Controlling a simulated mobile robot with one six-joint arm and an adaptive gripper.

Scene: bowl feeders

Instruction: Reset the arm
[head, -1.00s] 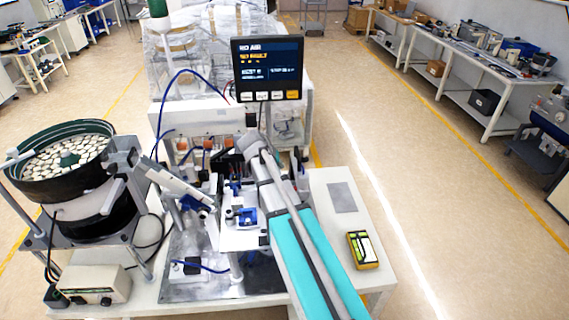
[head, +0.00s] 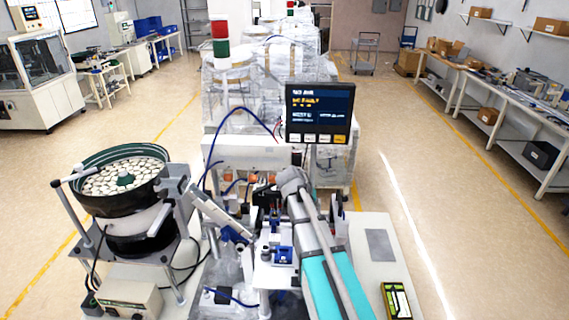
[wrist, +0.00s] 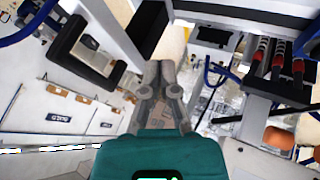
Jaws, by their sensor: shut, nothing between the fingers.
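My arm reaches forward over the bowl feeder station in the head view, its teal and grey links running from the bottom edge up to the machine. In the wrist view my gripper (wrist: 160,82) is shut, its grey fingers together with nothing between them. In the head view the gripper itself is hidden behind the arm and machine parts. The wrist view shows machine parts around the fingers, with red and black rods (wrist: 278,62) to the right and a black bracket (wrist: 92,48) to the left.
The bowl feeder (head: 118,200) full of pale parts stands left of the arm. A display screen (head: 319,113) rises behind it. A yellow-black device (head: 396,301) lies on the table at right. A control box (head: 130,300) sits low left. Open floor lies to the right.

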